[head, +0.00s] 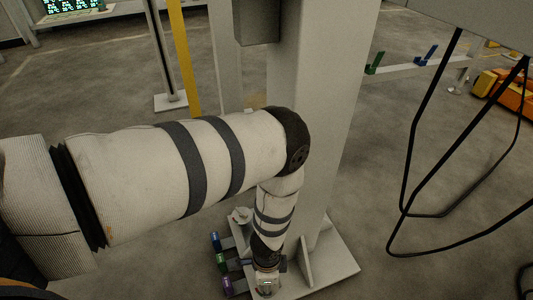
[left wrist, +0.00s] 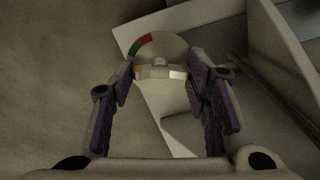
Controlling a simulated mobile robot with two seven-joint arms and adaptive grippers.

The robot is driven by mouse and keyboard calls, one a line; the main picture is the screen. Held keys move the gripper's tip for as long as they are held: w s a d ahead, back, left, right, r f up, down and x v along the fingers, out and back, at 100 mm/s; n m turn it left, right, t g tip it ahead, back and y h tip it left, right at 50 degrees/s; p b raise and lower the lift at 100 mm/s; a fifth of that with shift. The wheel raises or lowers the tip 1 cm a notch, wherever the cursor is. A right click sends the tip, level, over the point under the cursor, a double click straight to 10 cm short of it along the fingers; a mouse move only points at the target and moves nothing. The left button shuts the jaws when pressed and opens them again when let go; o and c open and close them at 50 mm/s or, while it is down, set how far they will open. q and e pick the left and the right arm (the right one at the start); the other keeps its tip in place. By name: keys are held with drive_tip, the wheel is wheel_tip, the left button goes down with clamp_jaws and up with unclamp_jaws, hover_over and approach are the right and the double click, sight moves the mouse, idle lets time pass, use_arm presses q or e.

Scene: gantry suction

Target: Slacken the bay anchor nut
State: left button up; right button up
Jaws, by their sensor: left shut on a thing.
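The anchor nut (left wrist: 160,72) is a pale metal piece with flat faces. It sits at a round washer or dial (left wrist: 172,48) with a red and green arc on its left edge, by the column's base plate (left wrist: 128,36). My left gripper (left wrist: 162,76) has its two purple-padded fingers on either side of the nut, shut on it. In the head view my left arm reaches down and the left gripper (head: 266,284) is low at the column foot, small and partly hidden by my wrist. The right gripper is not in view.
The grey column (head: 318,110) rises from a base plate (head: 338,268) with stiffening ribs. Black cables (head: 408,160) hang at the right. Open floor lies right of the column.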

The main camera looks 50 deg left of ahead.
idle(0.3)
use_arm(q)
drive_tip(key=o, duration=1.2)
drive_tip(key=shift+c, duration=0.2)
wheel_tip(320, 180, up, 12)
